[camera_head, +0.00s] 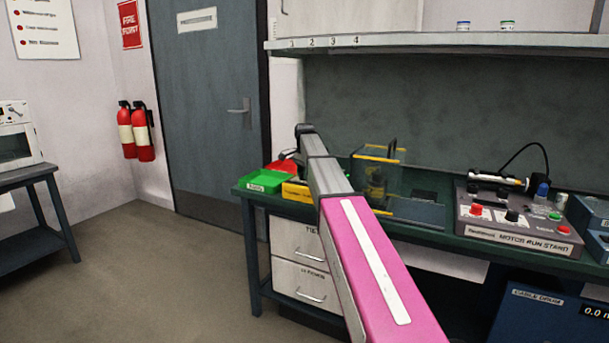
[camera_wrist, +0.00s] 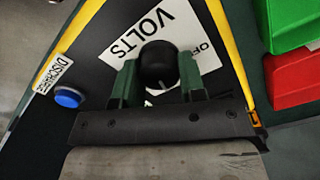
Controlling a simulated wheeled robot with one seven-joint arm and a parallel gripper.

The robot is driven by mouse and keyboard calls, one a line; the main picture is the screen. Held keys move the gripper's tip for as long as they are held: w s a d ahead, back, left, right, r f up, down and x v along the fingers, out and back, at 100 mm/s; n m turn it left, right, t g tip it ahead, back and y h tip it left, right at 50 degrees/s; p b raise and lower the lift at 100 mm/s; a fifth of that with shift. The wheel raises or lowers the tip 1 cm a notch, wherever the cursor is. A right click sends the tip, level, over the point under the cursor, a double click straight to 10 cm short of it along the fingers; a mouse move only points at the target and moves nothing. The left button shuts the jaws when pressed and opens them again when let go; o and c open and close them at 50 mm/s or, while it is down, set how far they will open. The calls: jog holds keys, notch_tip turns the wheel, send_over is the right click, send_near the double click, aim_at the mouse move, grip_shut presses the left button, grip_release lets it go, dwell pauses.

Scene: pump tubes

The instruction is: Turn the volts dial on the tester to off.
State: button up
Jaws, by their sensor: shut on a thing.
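The tester (camera_wrist: 95,75) fills the middle of the wrist view, with a dark face and yellow edges. Its round black volts dial (camera_wrist: 158,58) sits on a white plate printed VOLTS (camera_wrist: 138,35), with an OFF mark (camera_wrist: 207,50) to the right of the dial. My gripper (camera_wrist: 158,77) has its two green fingers on either side of the dial and is shut on it. The fingers and gripper body hide the near part of the plate, and I cannot read clearly where the dial points. In the head view my arm hides the gripper and the dial.
A blue button (camera_wrist: 68,97) labelled DISCHARGE is left of the dial. Green (camera_wrist: 290,22) and red (camera_wrist: 292,80) bins stand close on the right. In the head view, a clear yellow-edged box (camera_head: 408,180) and motor run stand (camera_head: 520,238) are on the bench.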

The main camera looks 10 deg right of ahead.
jog(key=n, duration=0.8)
jog(key=shift+w+n, duration=0.1)
jog(key=shift+n, duration=0.3)
jog(key=n, duration=0.4)
jog(key=shift+a, duration=0.1)
jog(key=shift+n, duration=1.8)
jog(key=o, duration=0.9)
